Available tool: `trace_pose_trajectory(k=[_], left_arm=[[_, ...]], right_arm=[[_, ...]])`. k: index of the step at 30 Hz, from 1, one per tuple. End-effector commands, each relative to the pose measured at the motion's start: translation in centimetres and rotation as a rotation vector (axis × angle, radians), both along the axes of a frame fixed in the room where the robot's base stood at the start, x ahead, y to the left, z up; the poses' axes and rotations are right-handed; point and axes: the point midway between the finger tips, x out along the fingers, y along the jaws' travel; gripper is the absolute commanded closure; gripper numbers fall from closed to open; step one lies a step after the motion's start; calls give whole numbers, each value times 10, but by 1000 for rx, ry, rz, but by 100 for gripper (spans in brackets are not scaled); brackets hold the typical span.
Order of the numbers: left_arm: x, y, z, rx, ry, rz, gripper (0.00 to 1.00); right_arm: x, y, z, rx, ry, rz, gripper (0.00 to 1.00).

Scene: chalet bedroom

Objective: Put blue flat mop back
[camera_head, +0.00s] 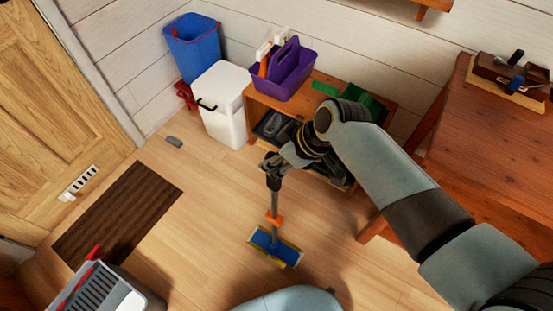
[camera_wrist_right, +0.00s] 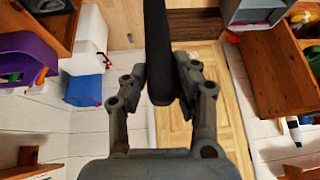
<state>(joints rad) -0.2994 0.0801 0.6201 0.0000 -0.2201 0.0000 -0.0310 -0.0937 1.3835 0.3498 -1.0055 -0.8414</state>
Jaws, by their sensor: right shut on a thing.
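The blue flat mop (camera_head: 275,246) has a flat blue head with a yellowish edge, an orange joint and a dark handle. In the head view its head is low, at or just above the wooden floor; I cannot tell which. My right gripper (camera_head: 272,168) is shut on the mop's handle, which stands roughly upright below it. In the right wrist view the dark handle (camera_wrist_right: 157,55) runs between the two fingers of the right gripper (camera_wrist_right: 161,85). My left gripper is not in view.
A white bin (camera_head: 222,105), a blue bucket (camera_head: 193,48) and a wooden shelf (camera_head: 252,107) with a purple caddy (camera_head: 284,72) line the wall. A wooden table (camera_head: 490,150) stands right. A dark mat (camera_head: 118,215) lies by the door. Floor around the mop head is clear.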

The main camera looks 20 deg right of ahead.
Motion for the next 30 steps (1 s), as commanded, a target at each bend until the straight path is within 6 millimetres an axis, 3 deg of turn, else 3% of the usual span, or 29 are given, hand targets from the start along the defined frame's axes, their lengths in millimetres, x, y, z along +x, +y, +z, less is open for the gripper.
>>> trace_pose_trajectory(k=[9, 10, 15, 23, 30], left_arm=[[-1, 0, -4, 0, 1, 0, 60], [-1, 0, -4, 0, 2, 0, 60], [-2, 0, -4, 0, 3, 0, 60], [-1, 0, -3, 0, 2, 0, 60], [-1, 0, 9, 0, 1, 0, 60]], right_arm=[[-5, -1, -11, -4, 10, 3, 100], [-6, -1, -13, -6, 13, 3, 69], [-4, -1, -11, -4, 10, 3, 49], [-3, 0, -8, -2, 6, 2, 49], [-10, -9, 24, -3, 2, 2, 49]])
